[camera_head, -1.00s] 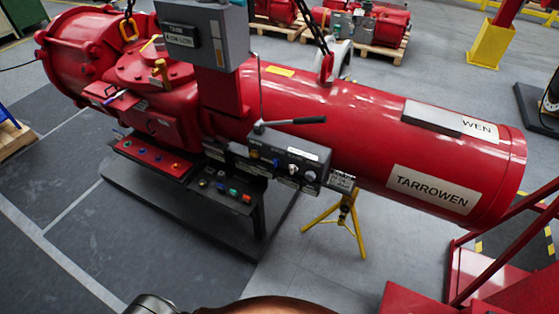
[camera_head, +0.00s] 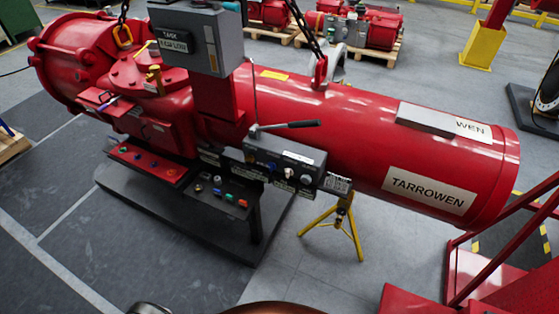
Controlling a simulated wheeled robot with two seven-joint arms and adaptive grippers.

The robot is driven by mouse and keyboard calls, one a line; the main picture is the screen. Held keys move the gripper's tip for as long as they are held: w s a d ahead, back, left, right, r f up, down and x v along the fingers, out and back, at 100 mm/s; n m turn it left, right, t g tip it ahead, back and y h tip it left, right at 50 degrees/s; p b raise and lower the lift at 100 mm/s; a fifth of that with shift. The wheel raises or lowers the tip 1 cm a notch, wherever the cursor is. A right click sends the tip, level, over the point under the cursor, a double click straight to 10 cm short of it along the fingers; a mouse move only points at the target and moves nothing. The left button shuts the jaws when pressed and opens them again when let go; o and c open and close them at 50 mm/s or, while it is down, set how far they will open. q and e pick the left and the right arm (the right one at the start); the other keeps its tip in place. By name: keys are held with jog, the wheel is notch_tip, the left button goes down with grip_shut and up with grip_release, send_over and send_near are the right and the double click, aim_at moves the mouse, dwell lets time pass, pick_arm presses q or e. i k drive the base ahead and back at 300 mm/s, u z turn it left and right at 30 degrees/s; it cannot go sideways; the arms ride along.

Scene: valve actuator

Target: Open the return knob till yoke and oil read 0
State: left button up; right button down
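The red valve actuator (camera_head: 350,130) lies across the view, with a long cylinder marked TARROWEN. A grey control block (camera_head: 284,160) with small knobs and a black-handled lever (camera_head: 290,125) is mounted on its near side. I cannot tell which knob is the return knob. A lower panel (camera_head: 220,193) carries green, orange and other coloured buttons. A grey box (camera_head: 198,38) stands above the actuator, with a small display whose reading I cannot make out. Neither gripper shows; only a small part of my own body is at the bottom edge.
A yellow stand (camera_head: 338,225) supports the cylinder from below. Red steps with a rail (camera_head: 490,260) stand at the lower right. Chains (camera_head: 308,30) hang onto the actuator. Grey floor in front of the actuator is clear.

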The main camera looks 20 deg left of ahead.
aim_at(271, 166)
jog(key=z, duration=0.5)
jog(key=k, duration=1.05)
jog(key=u, duration=1)
jog(key=i, duration=1.15)
jog(key=u, duration=1.15)
